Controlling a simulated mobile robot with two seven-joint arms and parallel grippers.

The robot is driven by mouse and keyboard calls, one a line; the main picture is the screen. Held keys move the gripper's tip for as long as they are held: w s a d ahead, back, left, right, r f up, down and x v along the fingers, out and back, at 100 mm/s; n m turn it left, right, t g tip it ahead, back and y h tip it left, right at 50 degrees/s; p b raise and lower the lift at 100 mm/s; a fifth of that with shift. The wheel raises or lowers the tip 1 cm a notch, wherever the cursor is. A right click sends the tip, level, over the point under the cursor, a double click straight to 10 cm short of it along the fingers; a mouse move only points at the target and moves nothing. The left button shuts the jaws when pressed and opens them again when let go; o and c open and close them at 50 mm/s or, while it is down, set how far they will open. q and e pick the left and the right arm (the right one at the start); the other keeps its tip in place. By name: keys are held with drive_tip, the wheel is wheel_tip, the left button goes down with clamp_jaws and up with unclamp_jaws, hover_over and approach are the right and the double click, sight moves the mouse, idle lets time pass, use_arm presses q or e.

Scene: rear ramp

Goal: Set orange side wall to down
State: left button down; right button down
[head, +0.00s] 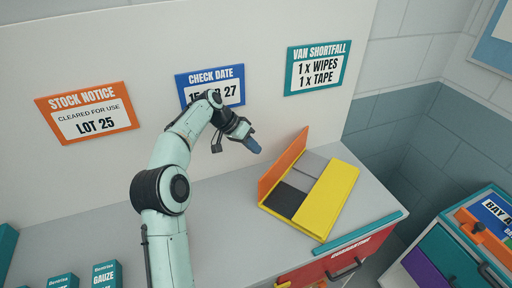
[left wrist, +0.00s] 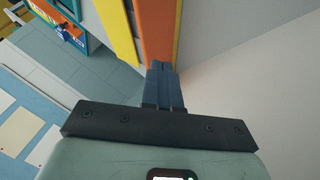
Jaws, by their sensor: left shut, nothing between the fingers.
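The orange side wall (head: 283,161) stands up, leaning slightly, along the left edge of a low unit on the grey counter. The unit has a grey and dark floor (head: 290,199) and a yellow panel (head: 329,200) on its right side. My left gripper (head: 252,146) is shut and empty, to the left of the orange wall and near its upper part; a small gap shows in the head view. In the left wrist view, the shut fingers (left wrist: 162,85) point at the orange wall (left wrist: 159,35); contact cannot be told there. My right gripper is not in view.
The grey counter (head: 225,220) is clear left of the unit. Teal boxes (head: 104,275) stand at the front left. A white back panel with signs rises behind. A red drawer front (head: 335,260) is below the counter, and a drawer cabinet (head: 450,255) stands at right.

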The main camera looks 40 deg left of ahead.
sight(275, 163)
use_arm(q)
drive_tip(key=x, duration=0.8)
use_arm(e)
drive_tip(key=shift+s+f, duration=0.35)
use_arm(q)
drive_tip(key=shift+d+r, duration=0.1)
drive_tip(key=shift+d, duration=0.05)
